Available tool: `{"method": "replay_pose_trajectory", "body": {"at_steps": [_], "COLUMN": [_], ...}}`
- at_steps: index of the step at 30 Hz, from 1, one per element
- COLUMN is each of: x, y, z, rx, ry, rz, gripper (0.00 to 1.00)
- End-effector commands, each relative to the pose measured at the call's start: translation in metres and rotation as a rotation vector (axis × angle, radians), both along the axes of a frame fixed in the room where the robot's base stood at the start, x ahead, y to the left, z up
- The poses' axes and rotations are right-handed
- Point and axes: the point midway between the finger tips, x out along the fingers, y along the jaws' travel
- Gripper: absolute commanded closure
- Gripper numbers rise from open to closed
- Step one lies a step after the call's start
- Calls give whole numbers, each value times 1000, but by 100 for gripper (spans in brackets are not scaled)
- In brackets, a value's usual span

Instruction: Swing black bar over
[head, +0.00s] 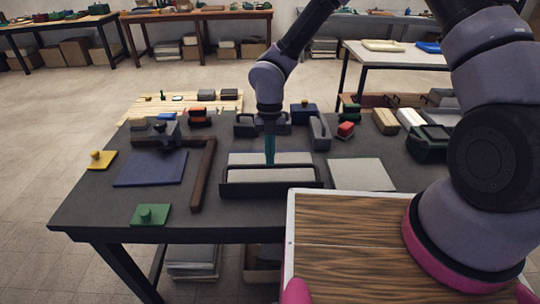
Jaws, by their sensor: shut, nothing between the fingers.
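The black bar (271,189) lies lengthwise along the near side of a flat light-grey pad (292,158) in the middle of the dark table (240,225). Short black end pieces rise at both ends of the bar. My gripper (270,162) points straight down with its teal fingers shut and empty. Its tips are over the pad, just behind the middle of the bar. I cannot tell whether they touch the pad or the bar. My gripper hides a strip of the pad and part of the black piece behind it.
A brown L-shaped bar (203,175) and a blue sheet (151,169) lie to the left. A green knobbed block (150,215) is at the front left and a yellow one (101,159) behind it. A pale sheet (360,174) lies right. Several blocks line the back.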

Motion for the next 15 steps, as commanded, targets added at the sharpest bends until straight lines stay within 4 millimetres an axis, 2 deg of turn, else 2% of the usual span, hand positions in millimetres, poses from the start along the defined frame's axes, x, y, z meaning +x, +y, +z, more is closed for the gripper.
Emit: {"method": "replay_pose_trajectory", "body": {"at_steps": [9,15], "x": [24,24], "y": [3,3], "z": [-19,-20], "rx": [1,0], "ry": [0,0], "rz": [-1,0], "gripper": [100,100]}}
